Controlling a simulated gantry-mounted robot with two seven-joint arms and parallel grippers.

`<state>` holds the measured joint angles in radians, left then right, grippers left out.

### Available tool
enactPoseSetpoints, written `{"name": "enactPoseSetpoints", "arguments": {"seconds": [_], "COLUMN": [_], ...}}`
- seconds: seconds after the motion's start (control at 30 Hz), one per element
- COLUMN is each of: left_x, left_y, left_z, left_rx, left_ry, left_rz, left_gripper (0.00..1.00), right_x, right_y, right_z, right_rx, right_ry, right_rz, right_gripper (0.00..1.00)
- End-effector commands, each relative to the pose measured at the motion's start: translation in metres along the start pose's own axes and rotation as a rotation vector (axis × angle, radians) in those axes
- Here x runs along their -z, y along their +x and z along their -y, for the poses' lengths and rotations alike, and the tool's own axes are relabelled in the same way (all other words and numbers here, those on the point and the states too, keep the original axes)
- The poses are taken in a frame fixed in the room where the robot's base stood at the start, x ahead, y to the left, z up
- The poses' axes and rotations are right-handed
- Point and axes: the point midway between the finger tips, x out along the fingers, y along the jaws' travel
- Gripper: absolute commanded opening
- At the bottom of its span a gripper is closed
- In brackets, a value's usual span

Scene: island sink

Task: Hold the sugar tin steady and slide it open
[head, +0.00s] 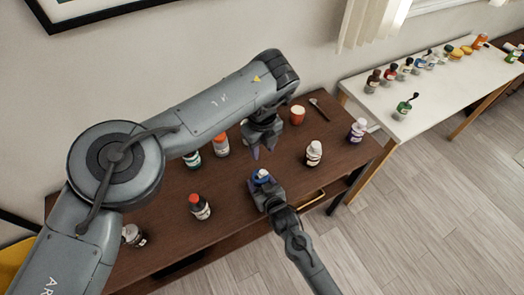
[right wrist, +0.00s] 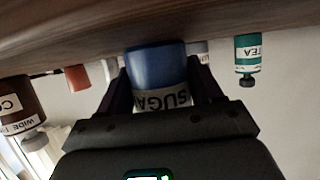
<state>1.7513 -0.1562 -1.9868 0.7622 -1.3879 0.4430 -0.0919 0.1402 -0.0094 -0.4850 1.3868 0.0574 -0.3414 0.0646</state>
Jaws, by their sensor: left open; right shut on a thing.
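The sugar tin (head: 262,175) is a small tin with a blue and white top in the head view, standing near the front middle of the dark wooden table. In the right wrist view the tin (right wrist: 156,66) shows a blue body and a white label reading "SUGA", upside down. My right gripper (head: 264,184) is shut on it, with one dark finger on each side in the right wrist view. My left gripper (head: 264,152) is open and empty, pointing down just behind and above the tin, apart from it. Whether the tin is open cannot be told.
On the dark table (head: 240,222) stand a cream-labelled bottle (head: 313,152), a purple bottle (head: 357,130), a red jar (head: 297,115), an orange-topped jar (head: 221,145) and a red-capped bottle (head: 200,206). A spoon (head: 319,107) lies at the back. A white table (head: 425,107) is at right.

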Motion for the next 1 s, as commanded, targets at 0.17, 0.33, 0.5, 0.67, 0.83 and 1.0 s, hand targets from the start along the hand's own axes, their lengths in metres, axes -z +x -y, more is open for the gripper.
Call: {"name": "enactPoseSetpoints", "arguments": {"seconds": [0.17, 0.33, 0.5, 0.67, 0.83, 1.0], "left_x": [0.0001, 0.0001, 0.0001, 0.0001, 0.0001, 0.0001], "left_y": [-0.001, -0.0008, -0.0007, -0.0007, -0.0006, -0.0006], "left_z": [0.0001, 0.0001, 0.0001, 0.0001, 0.0001, 0.0001], "left_rx": [0.0, 0.0, 0.0, 0.0, 0.0, 0.0], "left_ry": [0.0, 0.0, 0.0, 0.0, 0.0, 0.0], "left_rz": [0.0, 0.0, 0.0, 0.0, 0.0, 0.0], "left_gripper": [0.43, 0.43, 0.43, 0.43, 0.43, 0.43], "right_x": [-0.0005, -0.0005, -0.0004, -0.0003, -0.0002, -0.0005], "right_y": [0.0, 0.0, 0.0, 0.0, -0.0002, -0.0066], "right_z": [-0.0002, -0.0002, -0.0002, -0.0001, -0.0001, -0.0005], "right_rx": [0.0, 0.0, 0.0, 0.0, 0.0, -0.001], "right_ry": [0.0, 0.0, 0.0, 0.0, 0.0, 0.0], "right_rz": [0.001, 0.001, 0.001, 0.001, 0.0, 0.0], "right_gripper": [0.31, 0.31, 0.87, 0.95, 0.95, 0.95]}}
